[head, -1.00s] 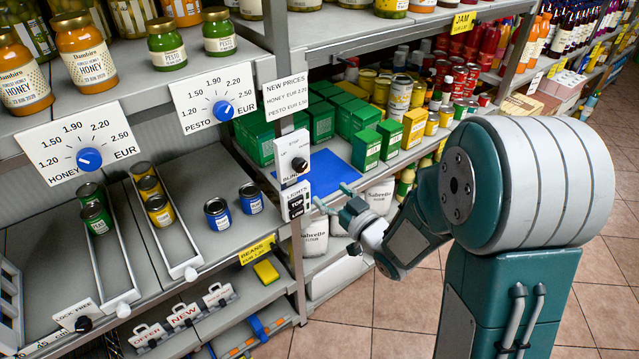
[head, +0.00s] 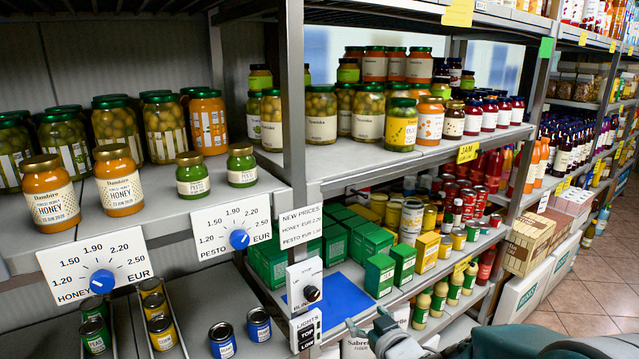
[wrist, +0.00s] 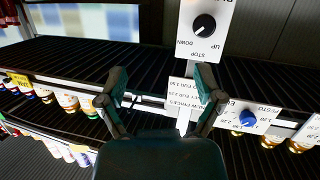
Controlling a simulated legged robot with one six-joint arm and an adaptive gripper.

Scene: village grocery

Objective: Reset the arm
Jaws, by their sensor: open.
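My gripper (wrist: 163,90) shows in the wrist view with its two teal fingers apart and nothing between them. Behind it are the shelf's price labels and a white panel with a black knob marked STOP, UP and DOWN (wrist: 204,25). In the head view only a small part of my gripper (head: 385,322) shows at the bottom edge, in front of the lower shelves. Most of my arm is cut off by the lower edge.
The HONEY dial (head: 102,281) and PESTO dial (head: 239,239) hang on the shelf edge at left. A blue mat (head: 338,296) lies on the shelf beside green boxes (head: 379,274). Jars fill the upper shelves. Tiled floor (head: 600,285) is open at right.

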